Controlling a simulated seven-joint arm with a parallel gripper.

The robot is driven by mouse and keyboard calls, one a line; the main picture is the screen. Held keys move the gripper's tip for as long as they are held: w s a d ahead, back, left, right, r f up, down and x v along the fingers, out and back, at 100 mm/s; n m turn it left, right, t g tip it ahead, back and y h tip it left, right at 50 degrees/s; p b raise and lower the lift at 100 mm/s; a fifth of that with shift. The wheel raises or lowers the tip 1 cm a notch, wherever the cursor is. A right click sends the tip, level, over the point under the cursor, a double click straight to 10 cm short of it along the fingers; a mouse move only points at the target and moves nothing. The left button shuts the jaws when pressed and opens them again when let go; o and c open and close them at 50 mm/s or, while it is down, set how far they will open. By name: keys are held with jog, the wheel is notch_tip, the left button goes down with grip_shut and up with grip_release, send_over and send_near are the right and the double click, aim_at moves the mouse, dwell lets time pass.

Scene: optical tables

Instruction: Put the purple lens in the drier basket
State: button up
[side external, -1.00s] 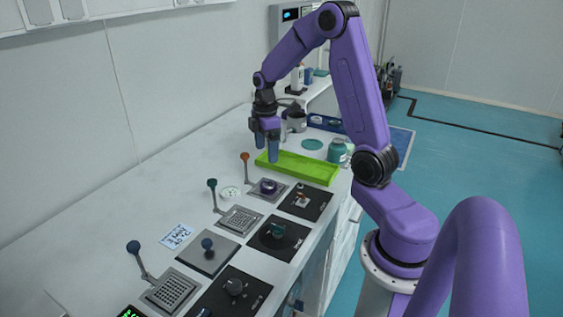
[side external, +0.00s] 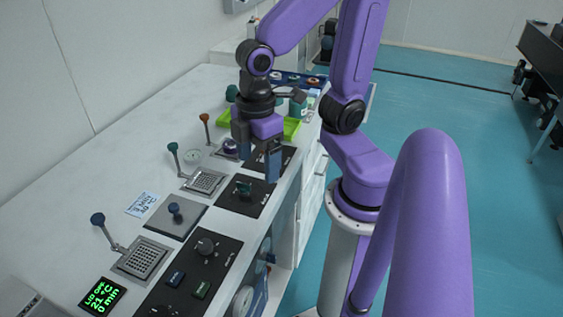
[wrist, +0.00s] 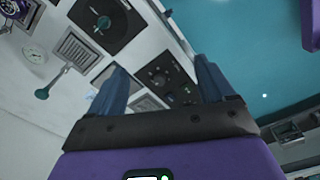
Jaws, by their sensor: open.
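The purple lens (side external: 230,146) sits on a square metal basket with an orange-tipped handle (side external: 206,121). It also shows at the top left corner of the wrist view (wrist: 11,7). Two more perforated metal baskets lie on the bench: one with a teal-tipped handle (side external: 204,181), one with a blue-tipped handle (side external: 144,258). The blue-handled one lies beside a green-lit display (side external: 102,296) reading a lid status, 21 °C and 0 min. I cannot tell for certain which is the drier basket. My gripper (side external: 257,152) is open and empty, above the bench, right of the lens.
Black panels (side external: 230,205) with knobs line the bench's front edge. A grey plate with a blue knob (side external: 174,209) lies between the teal- and blue-handled baskets. A green tray (side external: 291,129) and bottles stand behind my gripper.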

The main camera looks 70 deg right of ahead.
jog(key=s, duration=0.5)
